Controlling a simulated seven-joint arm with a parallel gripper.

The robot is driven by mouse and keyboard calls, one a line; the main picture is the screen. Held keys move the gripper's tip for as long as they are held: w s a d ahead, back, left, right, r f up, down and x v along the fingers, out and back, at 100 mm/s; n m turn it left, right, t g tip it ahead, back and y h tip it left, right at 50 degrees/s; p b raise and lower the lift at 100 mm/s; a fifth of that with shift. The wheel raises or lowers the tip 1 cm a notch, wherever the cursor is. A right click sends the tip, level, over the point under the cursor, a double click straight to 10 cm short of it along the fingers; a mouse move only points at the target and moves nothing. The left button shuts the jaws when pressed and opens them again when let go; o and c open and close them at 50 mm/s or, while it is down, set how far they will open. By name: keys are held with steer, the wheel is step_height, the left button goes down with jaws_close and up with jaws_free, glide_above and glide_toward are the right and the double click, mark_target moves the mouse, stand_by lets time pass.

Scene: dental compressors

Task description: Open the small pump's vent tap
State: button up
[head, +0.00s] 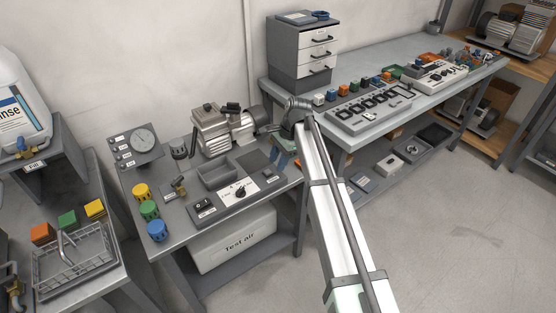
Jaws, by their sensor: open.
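The small pump (225,130), a silver and grey compressor with a dark motor end, stands at the back of the middle bench. Its vent tap is too small to make out, or hidden. A small brass valve (179,187) stands apart on the same bench, left of a grey tray. My gripper (268,130) is at the right end of the pump, pointing left, at the end of my white arm. It looks open and I see nothing held in it. I cannot tell whether it touches the pump.
A drawer cabinet (304,55) stands behind right. A wire basket (75,262) is at lower left. The right floor is clear.

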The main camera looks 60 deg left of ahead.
mark_target(177, 180)
steer(key=s+a, duration=0.1)
steer(key=s, duration=0.3)
steer(key=s+a+r+n, duration=0.1)
steer(key=s+a, duration=0.1)
steer(key=s, duration=0.2)
steer(key=s+a+r+n, duration=0.1)
steer(key=s+a, duration=0.1)
steer(key=s, duration=0.3)
steer(key=shift+s+r, duration=0.1)
steer(key=shift+r, duration=0.05)
steer(key=s+a+r+n+t, duration=0.1)
steer(key=s+a+r, duration=0.2)
steer(key=s, duration=0.4)
steer(key=s+a+r+n, duration=0.1)
steer(key=s+a+r, duration=0.2)
steer(key=s, duration=0.4)
steer(key=s+a+r+n+t, duration=0.1)
steer(key=s+a+r, duration=0.2)
steer(key=s, duration=0.5)
steer(key=shift+t+h, duration=0.6)
steer(key=shift+t, duration=0.1)
steer(key=w+f, duration=0.1)
steer(key=f, duration=0.3)
steer(key=w+f, duration=0.1)
steer(key=f, duration=0.4)
steer(key=w+f, duration=0.2)
steer(key=f, duration=0.2)
steer(key=shift+a+f, duration=0.25)
steer(key=shift+a, duration=0.15)
jaws_close()
